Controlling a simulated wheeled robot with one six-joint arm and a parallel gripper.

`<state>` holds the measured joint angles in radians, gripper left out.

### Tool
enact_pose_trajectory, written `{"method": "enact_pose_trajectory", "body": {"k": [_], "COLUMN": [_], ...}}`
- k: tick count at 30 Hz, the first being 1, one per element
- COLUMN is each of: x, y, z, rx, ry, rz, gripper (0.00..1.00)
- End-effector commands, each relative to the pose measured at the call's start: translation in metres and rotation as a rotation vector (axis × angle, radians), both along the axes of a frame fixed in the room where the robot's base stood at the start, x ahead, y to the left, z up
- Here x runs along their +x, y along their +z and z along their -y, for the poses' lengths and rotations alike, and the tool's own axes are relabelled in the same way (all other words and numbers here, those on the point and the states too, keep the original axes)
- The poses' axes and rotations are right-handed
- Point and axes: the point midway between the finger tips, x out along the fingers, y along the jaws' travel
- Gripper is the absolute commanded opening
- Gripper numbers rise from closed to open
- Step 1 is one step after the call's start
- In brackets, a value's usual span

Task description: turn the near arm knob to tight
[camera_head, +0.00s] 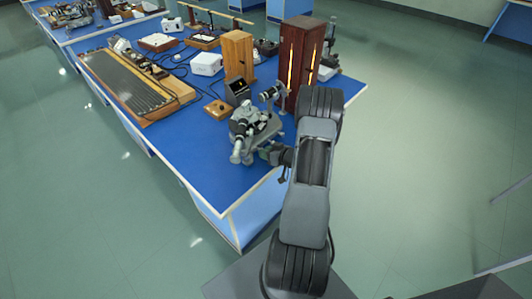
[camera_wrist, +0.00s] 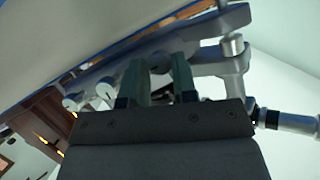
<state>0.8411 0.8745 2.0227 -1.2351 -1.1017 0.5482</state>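The grey metal spectrometer (camera_head: 246,122) stands near the right front edge of the blue bench, and my gripper (camera_head: 268,154) reaches its near right side from the front. In the wrist view the spectrometer's silver arms (camera_wrist: 215,62) fill the top, tilted. My gripper (camera_wrist: 160,68) shows two greenish fingers standing apart, with grey metal at and behind their tips. I cannot tell whether the fingers touch it. Two small silver knobs (camera_wrist: 104,92) (camera_wrist: 73,101) lie left of the fingers. Which one is the near arm knob, and its setting, I cannot tell.
A dark wooden lamp cabinet (camera_head: 300,55) with glowing slits stands behind the spectrometer. A lighter wooden box (camera_head: 237,55), a white box (camera_head: 206,64) and a long grating-like board (camera_head: 130,85) share the blue bench (camera_head: 195,140).

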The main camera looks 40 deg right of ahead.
Motion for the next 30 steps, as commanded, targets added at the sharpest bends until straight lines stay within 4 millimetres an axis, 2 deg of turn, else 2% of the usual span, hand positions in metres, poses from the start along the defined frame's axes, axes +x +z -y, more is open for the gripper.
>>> {"method": "enact_pose_trajectory", "body": {"k": [1, 7, 17, 20, 30], "x": [0.0, 0.0, -0.005, -0.016, -0.078], "y": [0.0, 0.0, 0.002, 0.006, 0.031], "z": [0.0, 0.0, 0.002, 0.006, 0.024], "rx": [0.0, 0.0, -0.002, -0.002, -0.002], "ry": [0.0, 0.0, -0.003, -0.003, -0.006], "rz": [0.0, 0.0, 0.001, 0.0, 0.001], "gripper": [0.31, 0.5, 0.5, 0.5, 0.5]}}
